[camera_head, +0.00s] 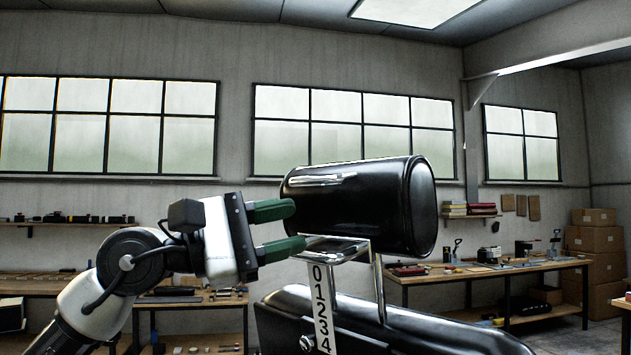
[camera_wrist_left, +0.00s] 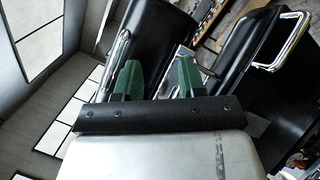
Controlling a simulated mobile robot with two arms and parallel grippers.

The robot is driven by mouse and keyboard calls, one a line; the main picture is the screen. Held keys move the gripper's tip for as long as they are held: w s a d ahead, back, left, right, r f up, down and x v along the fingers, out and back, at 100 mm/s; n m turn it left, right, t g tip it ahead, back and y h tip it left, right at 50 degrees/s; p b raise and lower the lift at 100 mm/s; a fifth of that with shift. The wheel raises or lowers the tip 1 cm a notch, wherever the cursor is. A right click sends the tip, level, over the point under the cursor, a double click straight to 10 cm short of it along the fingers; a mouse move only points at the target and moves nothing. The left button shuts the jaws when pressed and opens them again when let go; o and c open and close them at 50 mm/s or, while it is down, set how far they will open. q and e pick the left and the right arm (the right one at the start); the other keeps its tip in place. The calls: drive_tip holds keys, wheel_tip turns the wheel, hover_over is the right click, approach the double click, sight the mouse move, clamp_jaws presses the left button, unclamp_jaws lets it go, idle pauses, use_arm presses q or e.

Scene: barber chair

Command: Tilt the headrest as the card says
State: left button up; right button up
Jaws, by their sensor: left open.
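The headrest (camera_head: 375,205) is a black padded cylinder on chrome posts above the black chair back (camera_head: 400,325). A chrome bar (camera_head: 322,180) runs along its left side. A white strip with the numbers 0 to 4 (camera_head: 322,310) hangs below its left end. My left gripper (camera_head: 280,228) is open at the left of the headrest, its green fingers one above the other. In the wrist view the headrest (camera_wrist_left: 155,40) and its chrome bar (camera_wrist_left: 116,55) lie just beyond the green fingers (camera_wrist_left: 158,78). I cannot tell if they touch. No card with an instruction is readable. My right gripper is out of view.
A workbench with tools (camera_head: 490,272) stands at the right, with cardboard boxes (camera_head: 592,245) beyond it. Another bench (camera_head: 190,300) is behind my left arm. In the wrist view a chrome armrest-like loop (camera_wrist_left: 280,45) shows on the chair at the right.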

sight(311, 181)
use_arm(q)
drive_tip(key=a+r+m+t+y, duration=0.2)
drive_tip(key=a+r+t+y, duration=0.25)
drive_tip(key=r, duration=0.25)
drive_tip(key=shift+g+y, duration=0.25)
drive_tip(key=shift+g, duration=0.2)
drive_tip(key=p+x, duration=0.4)
drive_tip(key=x, duration=0.5)
drive_tip(key=shift+s+d+f, duration=0.1)
drive_tip(key=shift+d+f, duration=0.05)
drive_tip(key=shift+w+d+f+p, duration=0.2)
drive_tip(key=shift+w+d+p, duration=0.2)
clamp_jaws()
